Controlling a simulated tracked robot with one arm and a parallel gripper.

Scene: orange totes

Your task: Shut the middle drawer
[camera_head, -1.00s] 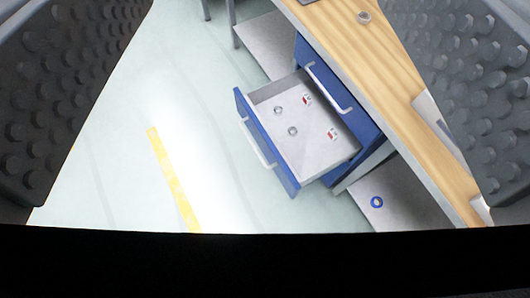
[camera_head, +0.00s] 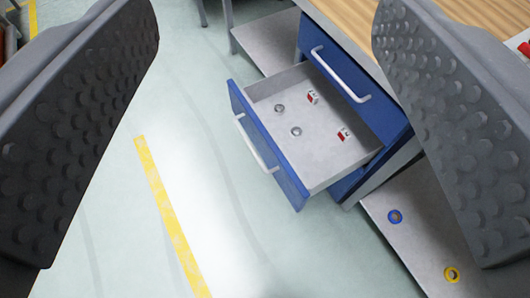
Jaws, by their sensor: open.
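The open drawer (camera_head: 266,145) is grey inside with a blue front and a silver bar handle (camera_head: 256,144). It is pulled out toward the left from a blue cabinet under a wooden worktop. A shut blue drawer (camera_head: 350,75) with its own silver handle (camera_head: 340,75) sits just above it. Two small metal rings or nuts and two small red-and-white items lie in the open drawer. My gripper (camera_head: 265,130) is open, its two dark dimpled fingers at the left and right of the view. Nothing is between them up close; the drawer shows beyond, apart from the fingers.
A wooden worktop (camera_head: 450,28) runs along the upper right. A low grey shelf (camera_head: 425,235) below holds a blue ring (camera_head: 395,216) and a yellow ring (camera_head: 452,274). A yellow floor line (camera_head: 168,210) runs at the left. The floor left of the drawer is clear.

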